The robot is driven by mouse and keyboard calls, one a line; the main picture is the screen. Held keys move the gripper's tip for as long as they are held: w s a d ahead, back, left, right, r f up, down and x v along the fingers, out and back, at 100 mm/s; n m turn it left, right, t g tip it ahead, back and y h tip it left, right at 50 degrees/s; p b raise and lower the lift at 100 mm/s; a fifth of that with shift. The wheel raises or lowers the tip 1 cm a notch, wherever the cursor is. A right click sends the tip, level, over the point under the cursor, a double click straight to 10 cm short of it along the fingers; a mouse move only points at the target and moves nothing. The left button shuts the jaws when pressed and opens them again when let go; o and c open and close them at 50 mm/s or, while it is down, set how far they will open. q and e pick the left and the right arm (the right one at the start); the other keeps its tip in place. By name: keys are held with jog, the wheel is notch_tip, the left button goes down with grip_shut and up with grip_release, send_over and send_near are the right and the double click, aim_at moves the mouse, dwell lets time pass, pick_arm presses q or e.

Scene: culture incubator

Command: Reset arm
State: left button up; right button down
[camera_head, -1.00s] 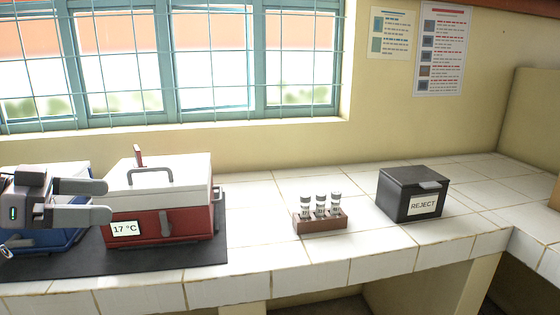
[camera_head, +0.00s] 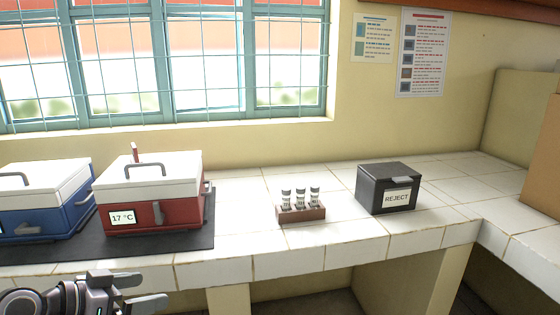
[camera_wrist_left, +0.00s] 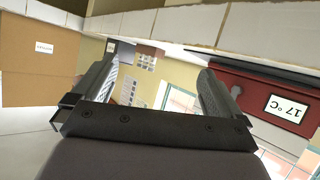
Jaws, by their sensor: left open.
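My left gripper (camera_head: 152,289) is low at the bottom left of the head view, in front of and below the counter's front edge. Its two fingers are apart with nothing between them. In the left wrist view my left gripper (camera_wrist_left: 158,80) also shows its fingers spread and empty. The nearest box is the red one with a white lid (camera_head: 152,198), labelled 17 °C, above and behind the gripper on the counter. My right gripper is not in view.
A blue box (camera_head: 48,214) with a white lid stands left of the red one on a dark mat (camera_head: 190,238). A rack (camera_head: 302,215) with three vials and a black REJECT box (camera_head: 378,190) stand to the right. The tiled counter (camera_head: 235,225) is otherwise clear.

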pick_arm(q)
jog(key=s+d+f+n+y+p, duration=0.1)
jog(key=s+d+f+n+y, duration=0.1)
jog(key=s+f, duration=0.8)
jog(key=s+d+f+n+t+y+p, duration=0.1)
jog(key=s+d+f+y, duration=0.3)
jog(key=s+f, duration=0.6)
jog(key=shift+s+d+f+n+p, duration=0.15)
jog(key=shift+s+f+n+p, duration=0.25)
jog(key=shift+s+n, duration=0.55)
jog(key=shift+s+m, duration=0.2)
jog(key=shift+m, duration=0.05)
